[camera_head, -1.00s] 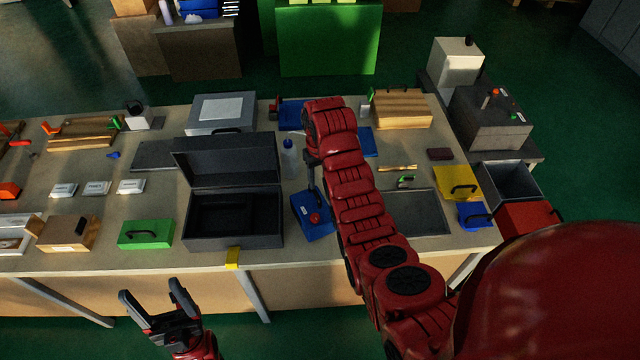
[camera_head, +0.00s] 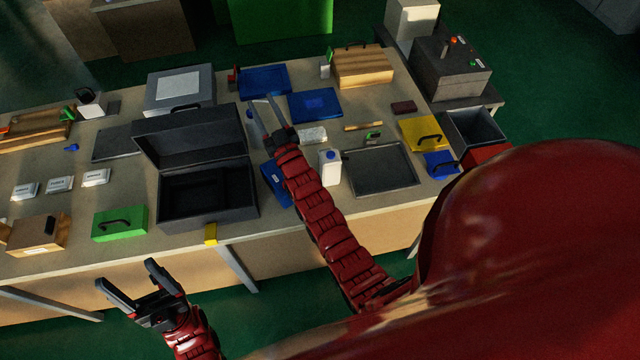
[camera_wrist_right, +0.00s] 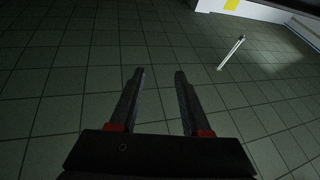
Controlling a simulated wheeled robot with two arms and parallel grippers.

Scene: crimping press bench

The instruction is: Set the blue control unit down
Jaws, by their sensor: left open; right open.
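The blue control unit (camera_head: 270,179) lies on the bench just right of the open black case; my right arm hides part of it, including its red button. My right gripper (camera_head: 262,102) is open and empty, apart from the unit and farther back over the bench. In the right wrist view, its parted fingers (camera_wrist_right: 158,75) have only tiled floor beyond them. My left gripper (camera_head: 125,273) is open and empty in front of the bench edge.
The black case (camera_head: 200,215) stands open left of the unit. A white bottle (camera_head: 330,172) and a grey tray (camera_head: 380,170) are right of my right arm. Blue panels (camera_head: 315,105) lie behind. A green box (camera_head: 118,224) and a yellow block (camera_head: 210,235) are near the front edge.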

